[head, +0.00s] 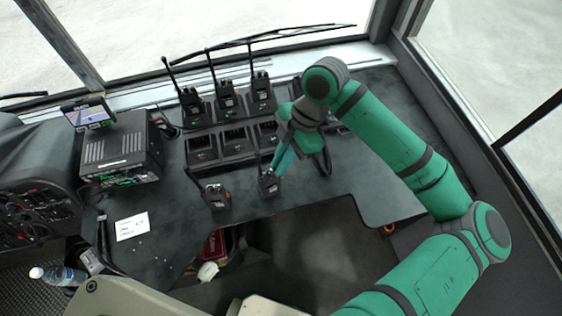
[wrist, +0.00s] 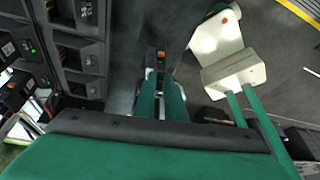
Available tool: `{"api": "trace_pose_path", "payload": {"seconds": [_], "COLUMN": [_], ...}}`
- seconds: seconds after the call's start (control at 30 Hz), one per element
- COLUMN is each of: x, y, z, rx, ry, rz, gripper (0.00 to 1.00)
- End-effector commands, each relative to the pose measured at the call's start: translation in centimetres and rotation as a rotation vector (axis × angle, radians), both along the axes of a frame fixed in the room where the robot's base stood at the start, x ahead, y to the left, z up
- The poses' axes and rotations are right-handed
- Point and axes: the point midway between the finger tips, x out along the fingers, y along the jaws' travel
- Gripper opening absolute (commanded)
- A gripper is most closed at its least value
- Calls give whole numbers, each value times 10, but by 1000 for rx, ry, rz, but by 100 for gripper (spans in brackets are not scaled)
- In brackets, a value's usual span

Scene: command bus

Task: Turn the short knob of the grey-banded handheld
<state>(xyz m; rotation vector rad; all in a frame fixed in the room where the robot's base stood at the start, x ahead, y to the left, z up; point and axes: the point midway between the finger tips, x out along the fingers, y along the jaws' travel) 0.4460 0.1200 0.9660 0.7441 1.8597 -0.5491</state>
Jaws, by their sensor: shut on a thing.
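A black handheld (head: 269,187) with an antenna stands near the front edge of the dash. My gripper (head: 274,169) reaches down to its top, and the fingers close on the top end where the short knob is. The knob itself is hidden between the fingertips. In the wrist view the two green fingers of my gripper (wrist: 159,80) lie close together, with the dark handheld (wrist: 161,47) and its orange spot just beyond them. A second black handheld (head: 215,196) stands to the left. I cannot make out a grey band on either.
A charger rack (head: 236,146) stands behind, with several handhelds (head: 227,97) upright in its back row. A radio unit (head: 123,153) with a small screen (head: 88,113) is at the left. A white note (head: 132,226) lies on the dash. The dash edge drops to a footwell in front.

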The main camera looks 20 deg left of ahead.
Motion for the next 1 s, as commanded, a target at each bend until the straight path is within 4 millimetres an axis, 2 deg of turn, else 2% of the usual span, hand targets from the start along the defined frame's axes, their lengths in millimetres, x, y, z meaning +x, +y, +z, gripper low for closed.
{"api": "trace_pose_path", "payload": {"seconds": [0.2, 0.57, 0.6, 0.67, 1.0], "x": [1, 1, 1, 1, 2], "y": [2, 2, 2, 2, 2], "z": [0, 0, 0, 0, 2], "rx": [1, 2, 2, 2, 1], "ry": [0, 0, 0, 0, 0], "rz": [145, 166, 165, 165, 164], "gripper": [0, 0, 17, 30, 30]}}
